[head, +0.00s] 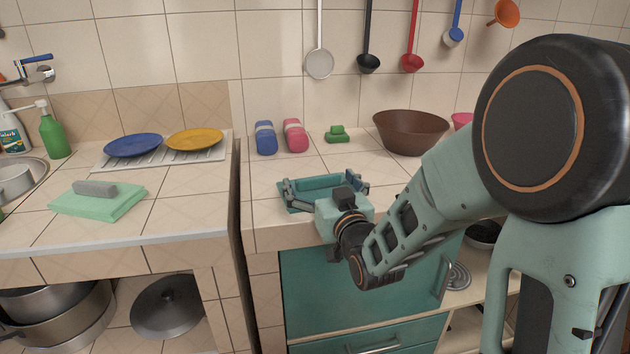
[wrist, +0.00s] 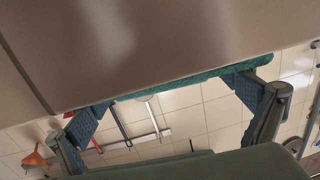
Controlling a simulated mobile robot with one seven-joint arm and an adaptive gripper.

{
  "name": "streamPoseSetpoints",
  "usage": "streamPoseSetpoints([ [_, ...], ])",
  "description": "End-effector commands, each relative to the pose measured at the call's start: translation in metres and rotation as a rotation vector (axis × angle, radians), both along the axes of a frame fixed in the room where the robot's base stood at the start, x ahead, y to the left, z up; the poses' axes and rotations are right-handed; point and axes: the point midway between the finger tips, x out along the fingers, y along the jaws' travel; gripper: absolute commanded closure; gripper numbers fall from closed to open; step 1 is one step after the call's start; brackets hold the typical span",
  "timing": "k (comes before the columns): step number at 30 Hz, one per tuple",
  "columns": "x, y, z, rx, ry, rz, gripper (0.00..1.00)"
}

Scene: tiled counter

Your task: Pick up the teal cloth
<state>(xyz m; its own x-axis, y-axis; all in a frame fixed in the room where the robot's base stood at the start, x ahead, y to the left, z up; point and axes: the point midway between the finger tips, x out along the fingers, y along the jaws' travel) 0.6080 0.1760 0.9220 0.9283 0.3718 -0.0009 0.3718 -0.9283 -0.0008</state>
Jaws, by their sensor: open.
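The teal cloth (head: 322,183) lies on the right counter near its front edge, partly hidden by my gripper (head: 325,186). In the wrist view the cloth (wrist: 190,84) shows as a thin teal strip along the counter surface, between the fingertips. My gripper (wrist: 166,93) is open, low over the counter, with one finger towards each end of the cloth. I cannot tell whether the fingers touch it.
A brown bowl (head: 410,132), a green sponge (head: 337,134), and blue (head: 265,138) and pink (head: 295,136) items stand behind the cloth. A mint folded cloth (head: 120,203) with a grey item lies on the left counter, across a gap.

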Motion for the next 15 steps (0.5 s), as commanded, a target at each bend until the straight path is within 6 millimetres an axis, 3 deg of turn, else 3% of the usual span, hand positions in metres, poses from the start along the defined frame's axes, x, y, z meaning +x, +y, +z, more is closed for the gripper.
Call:
streamPoseSetpoints([
  [10,-0.0019,-0.0006,0.0,0.0,0.0,0.0,0.03],
  [15,-0.0019,-0.0006,0.0,0.0,0.0,0.0,0.22],
])
